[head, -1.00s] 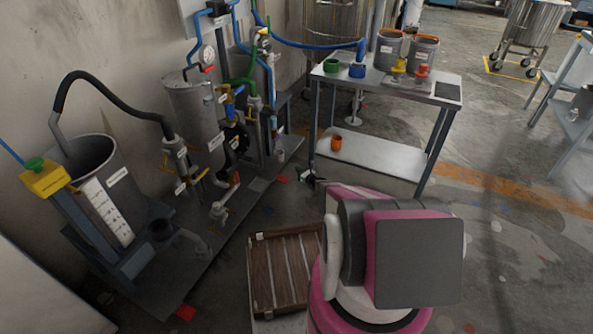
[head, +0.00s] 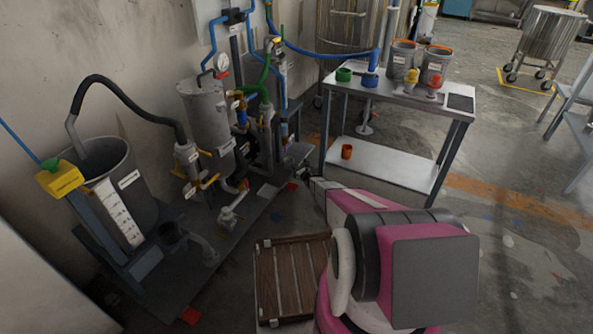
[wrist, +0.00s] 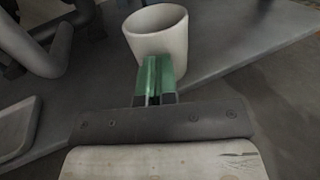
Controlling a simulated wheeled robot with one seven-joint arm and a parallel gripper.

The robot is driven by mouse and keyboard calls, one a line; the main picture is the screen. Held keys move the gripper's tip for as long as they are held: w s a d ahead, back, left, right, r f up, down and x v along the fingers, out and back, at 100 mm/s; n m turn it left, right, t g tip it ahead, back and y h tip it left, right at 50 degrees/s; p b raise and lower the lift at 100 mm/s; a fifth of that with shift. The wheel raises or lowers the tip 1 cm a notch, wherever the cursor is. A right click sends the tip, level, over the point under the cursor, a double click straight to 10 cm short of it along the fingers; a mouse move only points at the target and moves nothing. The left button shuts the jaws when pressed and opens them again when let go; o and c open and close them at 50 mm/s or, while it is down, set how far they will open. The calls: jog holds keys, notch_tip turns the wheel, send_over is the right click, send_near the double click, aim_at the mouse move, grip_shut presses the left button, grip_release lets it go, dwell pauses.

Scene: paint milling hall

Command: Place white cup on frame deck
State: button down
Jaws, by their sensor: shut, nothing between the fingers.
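The white cup (wrist: 158,32) stands upright in the wrist view on a flat grey deck (wrist: 215,50), close to the deck's edge. My gripper (wrist: 152,95) is shut and empty, its green fingertips just in front of the cup and covering part of its lower side. Whether the fingertips touch the cup I cannot tell. In the head view my gripper (head: 308,182) is small and dark, low beside the end of the grey pump frame deck (head: 243,212). I cannot make out the cup clearly there.
A steel table (head: 405,95) with grey pots stands behind; an orange cup (head: 347,151) is on its lower shelf. A wooden crate (head: 290,275) lies on the floor beside my arm. Pipes and a filter vessel (head: 208,115) rise from the deck.

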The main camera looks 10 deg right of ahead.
jog(key=shift+w, duration=0.1)
jog(key=x, duration=0.4)
dwell(0.3)
jog(key=v, duration=1.4)
jog(key=s+a+r+n+g+y, duration=0.1)
jog(key=s+a+r+n+g, duration=0.55)
jog(key=s+r+n, duration=0.4)
jog(key=s+a+r+n+g, duration=0.5)
jog(key=s+a+r+n, duration=0.2)
jog(key=s+r, duration=0.6)
jog(key=s+d+r+n+g+h, duration=0.1)
jog(key=s+d+r+n+h, duration=0.1)
jog(key=s+r, duration=0.4)
jog(key=s+d+r+n+g+h, duration=0.1)
jog(key=s+r+n+h, duration=0.4)
jog(key=s, duration=0.6)
jog(key=s+d+r+n+g+h, duration=0.1)
jog(key=s+d+r+n+h, duration=0.2)
jog(key=s+r, duration=0.5)
jog(key=shift+s+d+r+n+g+h, duration=0.2)
jog(key=shift+s+d+n+g+h, duration=0.15)
jog(key=shift+s+d+n, duration=0.5)
